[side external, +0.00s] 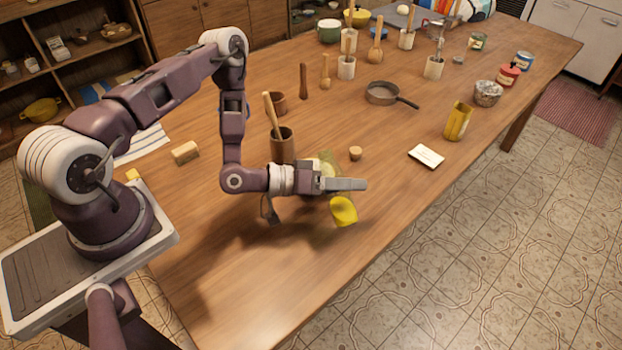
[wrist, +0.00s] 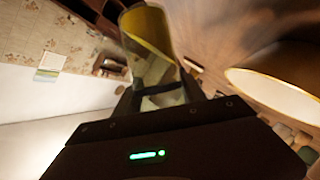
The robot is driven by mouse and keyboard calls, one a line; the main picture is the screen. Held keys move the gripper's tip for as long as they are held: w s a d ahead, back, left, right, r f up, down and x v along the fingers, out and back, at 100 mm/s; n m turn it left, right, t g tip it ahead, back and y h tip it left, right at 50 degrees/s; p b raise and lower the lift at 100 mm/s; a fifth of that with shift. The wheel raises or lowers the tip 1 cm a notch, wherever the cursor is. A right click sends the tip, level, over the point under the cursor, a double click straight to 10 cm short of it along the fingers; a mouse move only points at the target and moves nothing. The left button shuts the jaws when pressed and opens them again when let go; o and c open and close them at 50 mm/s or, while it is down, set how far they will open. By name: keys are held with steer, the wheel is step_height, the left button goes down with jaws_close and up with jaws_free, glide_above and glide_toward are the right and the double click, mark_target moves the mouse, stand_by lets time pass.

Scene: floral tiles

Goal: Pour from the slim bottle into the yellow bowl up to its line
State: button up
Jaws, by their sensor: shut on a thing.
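My gripper (side external: 345,185) is level above the near half of the table, shut on a tilted, see-through vessel with yellow in it, which I take for the slim bottle (side external: 326,160). In the wrist view the bottle (wrist: 148,45) leans between the fingers, with yellow along its far end. A bright yellow rounded shape (side external: 343,210) shows just below the fingers; whether it is part of the bottle or a separate thing I cannot tell. A yellow bowl (side external: 356,17) stands at the table's far end. The fill line is not visible.
A wooden cup with a spoon (side external: 283,145) stands close behind my gripper. A pan (side external: 383,94) is farther back. The near table is clear.

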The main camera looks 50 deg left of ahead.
steer(key=shift+d+f, duration=0.1)
steer(key=shift+f, duration=1)
steer(key=shift+s+d+r+n+h, duration=0.15)
steer(key=shift+d+r+n+h, duration=0.25)
steer(key=shift+r+n+h, duration=0.35)
stand_by(3.7)
stand_by(0.4)
steer(key=shift+f, duration=1.2)
steer(key=shift+r+n, duration=0.25)
steer(key=shift+n, duration=0.1)
stand_by(0.5)
